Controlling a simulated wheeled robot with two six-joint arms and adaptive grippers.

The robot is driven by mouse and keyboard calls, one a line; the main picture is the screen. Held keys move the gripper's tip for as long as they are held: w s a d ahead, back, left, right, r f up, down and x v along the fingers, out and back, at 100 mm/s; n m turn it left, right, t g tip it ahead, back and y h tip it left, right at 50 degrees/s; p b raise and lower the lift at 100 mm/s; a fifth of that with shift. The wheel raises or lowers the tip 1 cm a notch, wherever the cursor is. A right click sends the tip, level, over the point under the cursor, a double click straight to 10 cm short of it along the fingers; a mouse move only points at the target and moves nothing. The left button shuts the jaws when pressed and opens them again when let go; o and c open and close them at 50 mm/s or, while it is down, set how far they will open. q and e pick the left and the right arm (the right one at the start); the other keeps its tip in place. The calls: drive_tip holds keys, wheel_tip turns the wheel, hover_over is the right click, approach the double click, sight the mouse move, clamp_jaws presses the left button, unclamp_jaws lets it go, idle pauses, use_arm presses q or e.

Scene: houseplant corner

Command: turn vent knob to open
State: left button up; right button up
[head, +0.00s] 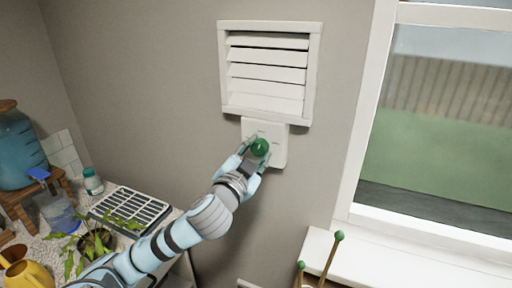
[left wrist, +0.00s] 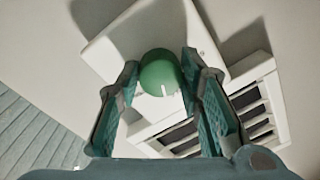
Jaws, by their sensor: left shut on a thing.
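The green vent knob (head: 260,147) sits on a white wall plate (head: 278,157) just below the louvred vent (head: 266,75). The vent's white slats are tilted, with dark gaps showing between some of them. My left gripper (head: 253,157) is at the plate, shut on the knob. Small marks on the plate are too small to read. My right gripper is not in view.
A window (head: 445,120) with a white sill (head: 400,268) is at the right. At the left, a counter holds a blue water jar (head: 20,155), a small bottle (head: 93,182), a slatted tray (head: 130,208), a potted plant (head: 95,243) and a yellow watering can (head: 28,274). The wall around the vent is clear.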

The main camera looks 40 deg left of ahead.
use_arm(q)
drive_tip(key=m+p, duration=0.3)
drive_tip(key=m, duration=0.2)
drive_tip(key=shift+a+r+m+p, duration=0.1)
drive_tip(key=shift+m+p, duration=1.55)
drive_tip(key=shift+m, duration=0.85)
drive_tip(key=o, duration=1.2)
drive_tip(key=shift+h, duration=0.3)
drive_tip(key=shift+c, duration=0.2)
drive_tip(key=v, duration=0.7)
drive_tip(key=shift+s+f, duration=0.2)
drive_tip(key=shift+s, duration=0.05)
